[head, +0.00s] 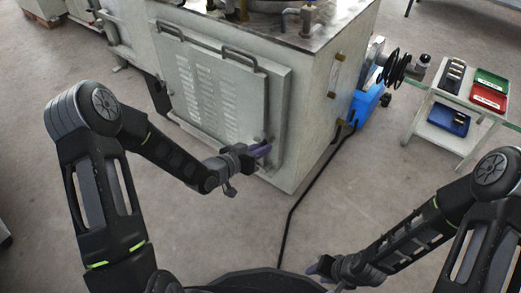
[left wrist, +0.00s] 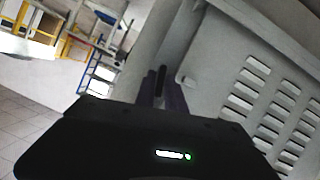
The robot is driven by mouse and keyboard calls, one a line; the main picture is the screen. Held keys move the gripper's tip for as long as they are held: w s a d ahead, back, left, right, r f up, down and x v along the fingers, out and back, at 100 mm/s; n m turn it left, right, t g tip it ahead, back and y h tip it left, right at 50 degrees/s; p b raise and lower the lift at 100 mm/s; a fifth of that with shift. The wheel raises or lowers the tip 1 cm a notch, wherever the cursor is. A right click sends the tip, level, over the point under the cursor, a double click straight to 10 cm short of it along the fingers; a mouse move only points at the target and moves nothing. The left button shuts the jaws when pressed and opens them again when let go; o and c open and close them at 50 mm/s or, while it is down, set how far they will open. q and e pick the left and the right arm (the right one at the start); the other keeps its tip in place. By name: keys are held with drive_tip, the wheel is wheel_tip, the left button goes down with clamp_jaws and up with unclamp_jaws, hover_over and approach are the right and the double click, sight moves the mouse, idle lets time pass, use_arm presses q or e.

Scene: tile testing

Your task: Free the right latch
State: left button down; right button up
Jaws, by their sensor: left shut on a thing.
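The louvred panel (head: 212,98) on the front of the pale machine has two handles along its top edge. My left gripper (head: 264,147) is at the panel's lower right corner, its purple fingers shut on the right latch there. The fingers and wrist hide most of the latch in the head view. In the left wrist view the gripper (left wrist: 162,92) has a dark upright piece, the latch (left wrist: 160,78), between its fingers beside the louvred panel (left wrist: 232,75). My right gripper (head: 318,267) hangs low over the floor, away from the machine; its opening is unclear.
A black cable (head: 289,215) runs over the floor from the machine's right side. A blue box (head: 365,106) stands beside the machine. A white cart (head: 435,137) at the right carries red, green and blue trays. The floor between my arms is otherwise clear.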

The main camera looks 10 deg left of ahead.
use_arm(q)
drive_tip(key=shift+d+f+m+y+b, duration=0.1)
drive_tip(key=shift+m+y+b, duration=0.5)
drive_tip(key=shift+m+b, duration=0.25)
drive_tip(key=c, duration=1.5)
unclamp_jaws()
drive_tip(key=shift+s, duration=0.1)
drive_tip(key=p+v, duration=0.2)
drive_tip(key=v, duration=0.5)
drive_tip(key=shift+s+p, duration=0.3)
drive_tip(key=shift+s, duration=0.05)
